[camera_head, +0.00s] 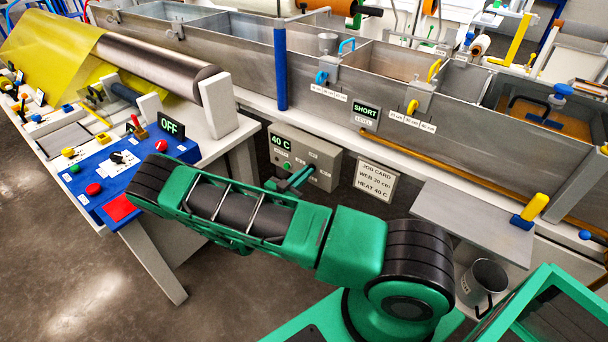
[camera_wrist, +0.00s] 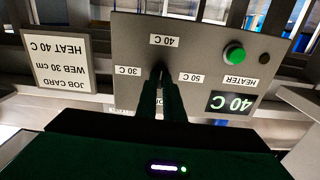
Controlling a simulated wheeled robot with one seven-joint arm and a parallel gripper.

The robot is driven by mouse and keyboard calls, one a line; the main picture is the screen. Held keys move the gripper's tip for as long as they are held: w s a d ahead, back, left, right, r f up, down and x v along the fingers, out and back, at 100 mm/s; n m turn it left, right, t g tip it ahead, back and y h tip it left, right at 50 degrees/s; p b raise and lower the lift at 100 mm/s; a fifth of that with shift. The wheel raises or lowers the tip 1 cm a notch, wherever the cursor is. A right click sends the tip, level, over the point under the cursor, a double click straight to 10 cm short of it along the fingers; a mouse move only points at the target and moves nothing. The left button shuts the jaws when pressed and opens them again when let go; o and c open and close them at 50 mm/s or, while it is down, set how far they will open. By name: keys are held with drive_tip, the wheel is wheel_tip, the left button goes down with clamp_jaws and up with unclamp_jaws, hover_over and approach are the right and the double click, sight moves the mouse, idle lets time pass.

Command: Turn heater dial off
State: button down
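The grey heater box (camera_head: 326,150) stands below the long metal bath in the head view. Its display (camera_head: 281,141) reads 40 C. In the wrist view the box (camera_wrist: 205,30) appears upside down, with labels 30 C, 40 C and 50 C around the dial (camera_wrist: 161,70) and a lit green lamp or button (camera_wrist: 234,54). My gripper (camera_wrist: 161,82) is at the panel, its two fingers close together with the dark dial between their tips. It also shows in the head view (camera_head: 304,176). The fingers hide most of the dial, and the OFF label cannot be read.
A job card (camera_head: 376,182) reading WEB 30 cm, HEAT 40 C hangs right of the box. A blue control panel (camera_head: 110,172) with an OFF sign is at left. A grey shelf (camera_head: 474,222) and a metal cup (camera_head: 482,284) are at right.

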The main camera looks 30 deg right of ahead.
drive_tip(key=shift+w, duration=0.15)
drive_tip(key=shift+w+a+f+m, duration=0.1)
drive_tip(key=shift+m, duration=5.85)
drive_tip(key=shift+a+f+m, duration=0.1)
drive_tip(key=shift+m, duration=5.9)
drive_tip(key=shift+w+f+m, duration=0.1)
drive_tip(key=shift+m, duration=5.85)
drive_tip(key=c, duration=1.9)
unclamp_jaws()
drive_tip(key=shift+o, duration=0.2)
drive_tip(key=shift+s+d, duration=0.1)
drive_tip(key=shift+s, duration=0.05)
